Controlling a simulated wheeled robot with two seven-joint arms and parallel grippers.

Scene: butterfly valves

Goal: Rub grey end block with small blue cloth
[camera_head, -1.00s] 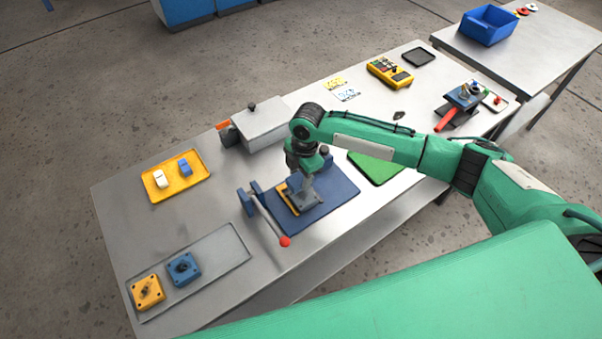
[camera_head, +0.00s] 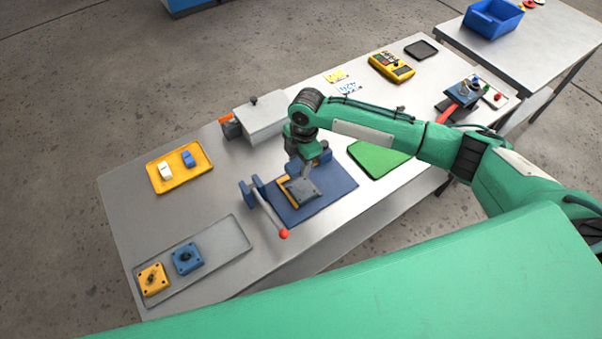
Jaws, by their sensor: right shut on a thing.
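The grey end block (camera_head: 302,192) sits by a yellow corner piece (camera_head: 286,195) on the dark blue plate (camera_head: 335,193) in the middle of the bench. My right gripper (camera_head: 304,175) is directly above the grey block, pointing down. My left gripper is not in view.
A white item (camera_head: 166,171) lies beside the blue one. A lever with a red ball (camera_head: 284,234) stands at the plate's front left. A grey box (camera_head: 262,121) stands behind. A grey tray (camera_head: 215,262) holds a yellow and a blue block. A green mat (camera_head: 376,158) lies right.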

